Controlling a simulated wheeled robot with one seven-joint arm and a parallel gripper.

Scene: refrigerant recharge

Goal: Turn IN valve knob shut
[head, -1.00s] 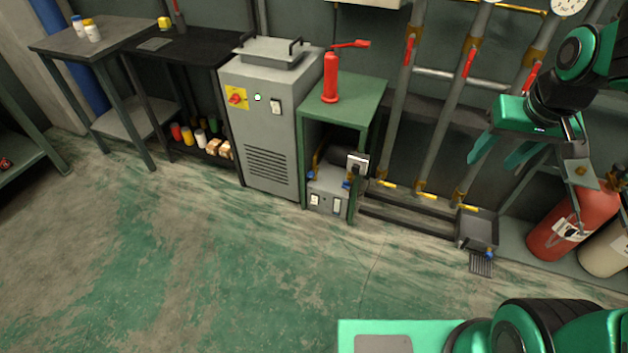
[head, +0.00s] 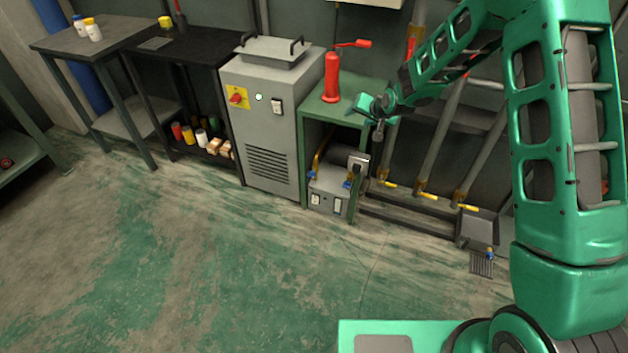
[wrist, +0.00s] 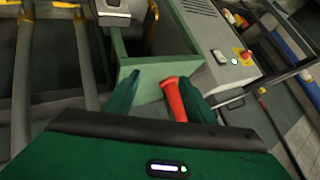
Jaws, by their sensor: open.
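The green cabinet (head: 357,104) holds a grey recovery unit (head: 328,197) low inside it. Small blue knobs show on the unit, one at its left (head: 314,175) and one at its right (head: 347,183). I cannot read which is the IN valve knob. My gripper (head: 362,104) is open and empty, at the right of the cabinet top and above the knobs, touching none of them. In the wrist view the two green fingers (wrist: 158,100) are spread, with the red bottle-like tool (wrist: 176,98) beyond and between them. No blue knob is clear there.
The red tool with a side lever (head: 331,78) stands on the cabinet top, close left of my gripper. A tall grey machine (head: 262,120) stands left of the cabinet. Pipes with yellow-handled valves (head: 424,195) stand at the right. The front floor (head: 200,270) is clear.

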